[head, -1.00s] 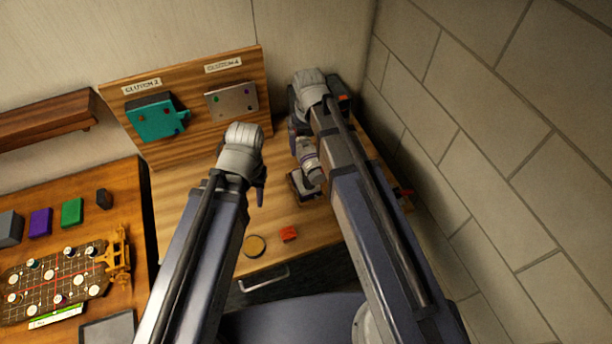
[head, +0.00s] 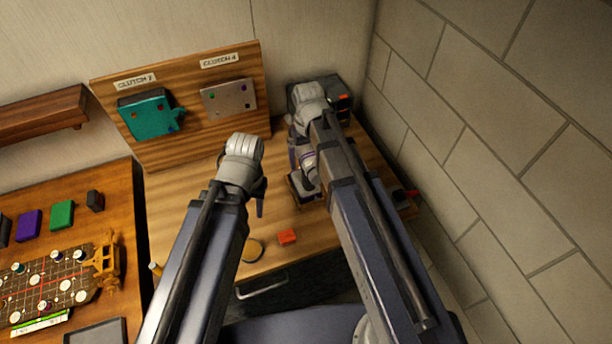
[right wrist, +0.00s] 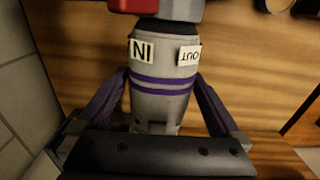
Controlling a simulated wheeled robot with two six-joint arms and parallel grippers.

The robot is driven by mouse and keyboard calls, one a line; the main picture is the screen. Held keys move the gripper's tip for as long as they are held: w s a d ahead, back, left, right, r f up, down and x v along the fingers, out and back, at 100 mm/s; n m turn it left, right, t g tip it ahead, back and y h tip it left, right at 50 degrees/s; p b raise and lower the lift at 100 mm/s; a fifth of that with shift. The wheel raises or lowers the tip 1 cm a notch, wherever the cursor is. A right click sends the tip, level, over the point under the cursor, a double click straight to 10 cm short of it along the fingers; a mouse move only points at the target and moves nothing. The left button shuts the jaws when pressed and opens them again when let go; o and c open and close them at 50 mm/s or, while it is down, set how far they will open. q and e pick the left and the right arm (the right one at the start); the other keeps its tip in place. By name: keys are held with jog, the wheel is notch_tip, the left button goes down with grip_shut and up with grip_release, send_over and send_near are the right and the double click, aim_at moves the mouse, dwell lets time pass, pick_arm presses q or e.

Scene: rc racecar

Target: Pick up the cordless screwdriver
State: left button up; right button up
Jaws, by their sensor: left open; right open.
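The cordless screwdriver, a grey body with purple bands and "IN" and "OUT" labels (right wrist: 160,100), fills the middle of the right wrist view. My right gripper (right wrist: 161,80) is open, with one purple finger on each side of the body; whether they touch it I cannot tell. In the head view the screwdriver (head: 309,169) stands on the bench at a dark base, partly hidden by my right arm. My left gripper (head: 260,206) is open above the bench, left of the screwdriver, with one finger hidden.
A wooden board (head: 190,140) with teal and grey plates stands behind. A black case (head: 340,90) is at the back right corner, near the block wall (head: 500,120). A small red block (head: 287,237) and a round ring (head: 253,249) lie at the front.

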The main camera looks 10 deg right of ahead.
jog(key=shift+f, duration=0.25)
dwell(0.3)
jog(key=shift+c, duration=0.2)
grip_shut()
dwell(0.7)
